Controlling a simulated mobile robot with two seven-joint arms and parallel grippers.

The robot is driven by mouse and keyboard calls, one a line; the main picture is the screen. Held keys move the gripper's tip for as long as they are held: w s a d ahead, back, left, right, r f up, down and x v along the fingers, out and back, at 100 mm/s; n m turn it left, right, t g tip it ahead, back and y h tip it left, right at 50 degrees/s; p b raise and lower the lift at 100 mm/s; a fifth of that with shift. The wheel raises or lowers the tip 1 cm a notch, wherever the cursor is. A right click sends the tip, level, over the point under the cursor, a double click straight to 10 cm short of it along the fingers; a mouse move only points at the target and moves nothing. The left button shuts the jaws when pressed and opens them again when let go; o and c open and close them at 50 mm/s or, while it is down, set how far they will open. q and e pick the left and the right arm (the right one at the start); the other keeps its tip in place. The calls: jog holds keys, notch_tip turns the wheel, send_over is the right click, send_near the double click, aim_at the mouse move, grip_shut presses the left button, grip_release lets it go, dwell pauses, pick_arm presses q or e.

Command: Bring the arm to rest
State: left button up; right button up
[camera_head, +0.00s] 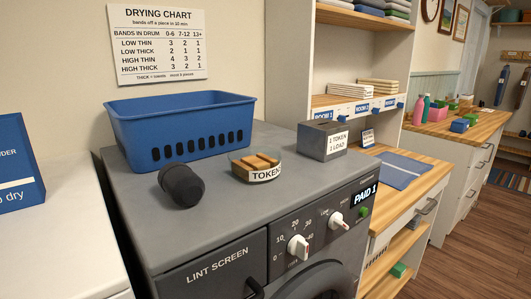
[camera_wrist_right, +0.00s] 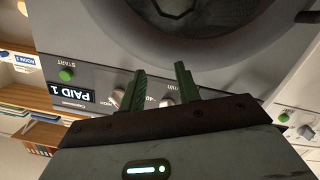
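My right gripper (camera_wrist_right: 160,70) shows in the right wrist view, with its two green fingers apart and nothing gripped between them. It is in front of the grey dryer (camera_wrist_right: 220,70), and the control panel shows behind the fingers. Two white knobs are there, one beside the left finger (camera_wrist_right: 118,97) and one between the fingers (camera_wrist_right: 165,100); I cannot tell the exact gap to them. In the head view the dryer (camera_head: 230,215) stands in the middle, its display (camera_head: 364,195) reading "PAID 1". Neither gripper shows in the head view.
On the dryer top are a blue basket (camera_head: 180,130), a dark rounded cylinder (camera_head: 181,186), a dish labelled TOKEN (camera_head: 257,167) and a grey coin box (camera_head: 322,140). A wooden counter (camera_head: 425,180) stands at right. Open floor (camera_head: 475,240) lies further right.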

pick_arm(q)
jog(key=w+r+t+p, duration=0.1)
jog(key=w+r+p, duration=0.3)
jog(key=r+p, duration=0.2)
notch_tip(320, 180, up, 2)
jog(key=shift+w+a+t, duration=0.25)
jog(key=shift+a+t, duration=0.05)
jog(key=shift+a, duration=0.05)
pick_arm(e)
jog(key=s+f+m+g+h, duration=0.1)
jog(key=s+f+m+h, duration=0.1)
jog(key=s+f, duration=0.4)
jog(key=s+d+f+m+g+h, duration=0.1)
jog(key=s+f+m, duration=0.4)
jog(key=s, duration=1.1)
jog(key=s+f+m+g+h, duration=0.2)
jog(key=s+f+m+h, duration=0.1)
jog(key=s+f, duration=0.5)
jog(key=s+h, duration=0.1)
jog(key=s, duration=0.2)
jog(key=shift+d+f+g+h, duration=0.3)
jog(key=shift+d+f+h, duration=0.05)
jog(key=shift+d+h, duration=0.05)
pick_arm(q)
jog(key=shift+d, duration=0.15)
jog(key=shift+a, duration=0.2)
